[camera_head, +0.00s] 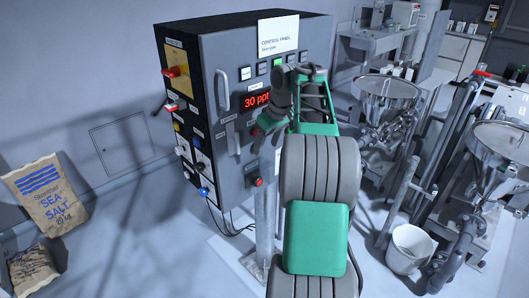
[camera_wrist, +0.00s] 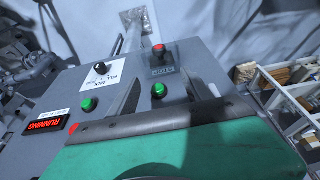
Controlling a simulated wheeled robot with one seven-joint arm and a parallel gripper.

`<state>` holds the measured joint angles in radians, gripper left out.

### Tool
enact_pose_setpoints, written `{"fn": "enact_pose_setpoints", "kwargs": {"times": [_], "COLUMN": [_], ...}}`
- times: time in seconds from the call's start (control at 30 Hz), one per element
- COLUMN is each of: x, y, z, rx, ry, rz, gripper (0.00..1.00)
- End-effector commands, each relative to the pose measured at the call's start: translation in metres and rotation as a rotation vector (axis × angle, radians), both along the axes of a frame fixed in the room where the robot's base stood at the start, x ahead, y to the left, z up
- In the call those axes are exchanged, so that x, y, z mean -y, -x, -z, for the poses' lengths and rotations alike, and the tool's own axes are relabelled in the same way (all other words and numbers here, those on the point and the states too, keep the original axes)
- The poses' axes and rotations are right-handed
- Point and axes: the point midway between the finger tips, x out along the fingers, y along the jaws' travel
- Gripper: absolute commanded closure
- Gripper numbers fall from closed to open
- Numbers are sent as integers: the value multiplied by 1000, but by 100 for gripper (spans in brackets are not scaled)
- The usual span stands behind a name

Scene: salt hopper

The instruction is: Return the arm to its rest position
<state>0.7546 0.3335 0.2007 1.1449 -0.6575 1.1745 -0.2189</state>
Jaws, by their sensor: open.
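My arm (camera_head: 320,175), with grey ribbed links and green covers, reaches up in front of the control panel (camera_head: 222,60) in the head view. Its wrist end is bent close to the panel front, and the fingertips are hard to make out there. In the wrist view, two grey fingers of my gripper (camera_wrist: 160,95) stand apart with nothing between them. A grey bar and green cover of mine fill the bottom of that view. Beyond the fingers are a green button (camera_wrist: 159,90), a red STOP button (camera_wrist: 159,48) and a black selector dial (camera_wrist: 100,68).
The panel display (camera_head: 256,100) reads 30 ppt; a RUNNING display (camera_wrist: 46,126) is lit red. Steel hoppers (camera_head: 388,90) and a white bucket (camera_head: 410,245) stand at the right.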

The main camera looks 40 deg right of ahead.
Motion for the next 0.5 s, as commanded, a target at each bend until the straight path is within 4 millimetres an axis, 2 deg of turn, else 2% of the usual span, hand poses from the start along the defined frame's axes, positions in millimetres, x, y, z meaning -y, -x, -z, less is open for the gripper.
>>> {"fn": "enact_pose_setpoints", "kwargs": {"times": [0.07, 0.4, 0.47, 0.5], "x": [1, 0, -5, -15], "y": [2, 2, 1, 0], "z": [-5, -5, -6, -9], "rx": [0, 0, 1, 3], "ry": [0, 0, -1, -2], "rz": [1, 0, 0, -2], "gripper": [42, 42, 42, 42]}}
